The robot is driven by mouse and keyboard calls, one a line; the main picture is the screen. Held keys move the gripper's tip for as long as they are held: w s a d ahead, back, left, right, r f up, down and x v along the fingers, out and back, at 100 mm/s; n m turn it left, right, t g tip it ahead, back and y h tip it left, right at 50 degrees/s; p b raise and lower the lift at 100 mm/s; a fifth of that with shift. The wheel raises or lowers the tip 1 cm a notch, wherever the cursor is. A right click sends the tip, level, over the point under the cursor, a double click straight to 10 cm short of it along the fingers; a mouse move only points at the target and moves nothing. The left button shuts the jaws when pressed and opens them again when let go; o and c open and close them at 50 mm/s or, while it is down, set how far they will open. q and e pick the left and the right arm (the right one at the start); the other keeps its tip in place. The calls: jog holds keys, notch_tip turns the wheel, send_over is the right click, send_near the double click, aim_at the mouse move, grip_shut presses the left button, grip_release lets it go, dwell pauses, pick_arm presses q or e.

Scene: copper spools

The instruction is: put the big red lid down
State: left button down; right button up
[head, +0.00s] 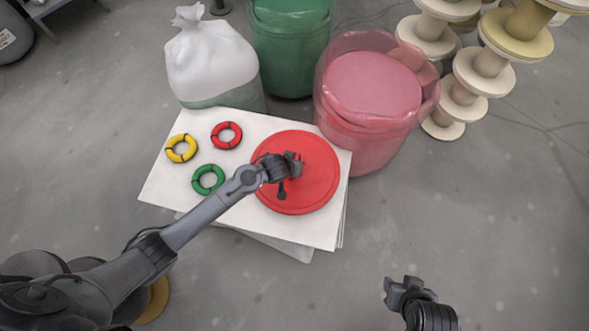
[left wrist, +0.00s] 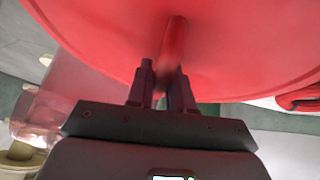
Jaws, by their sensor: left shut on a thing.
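The big red lid (head: 318,180) is a round disc over the right part of the white board stack (head: 165,190). I cannot tell whether it rests on the boards or hangs just above them. My left gripper (head: 292,165) is over the lid and shut on its handle. In the left wrist view the red lid (left wrist: 240,45) fills the top, and its rod-like handle (left wrist: 174,50) runs down between the fingers of the left gripper (left wrist: 163,85). My right gripper (head: 402,285) is away from the lid, at the lower right; its fingers are too small to read.
Yellow (head: 171,155), red (head: 217,140) and green (head: 197,187) rings lie left of the lid. Behind stand a white bag (head: 210,60), a green bin (head: 290,50) and a pink bin (head: 370,140). Pale spools (head: 480,72) are stacked at the back right. The right-hand floor is clear.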

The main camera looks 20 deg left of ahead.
pick_arm(q)
jog(key=f+b, duration=0.2)
jog(key=f, duration=0.1)
jog(key=shift+s+d+f, duration=0.15)
jog(key=shift+d+f, duration=0.05)
jog(key=shift+f, duration=0.05)
jog(key=shift+a, duration=0.15)
jog(key=c, duration=1)
grip_release()
jog(key=shift+f, duration=0.15)
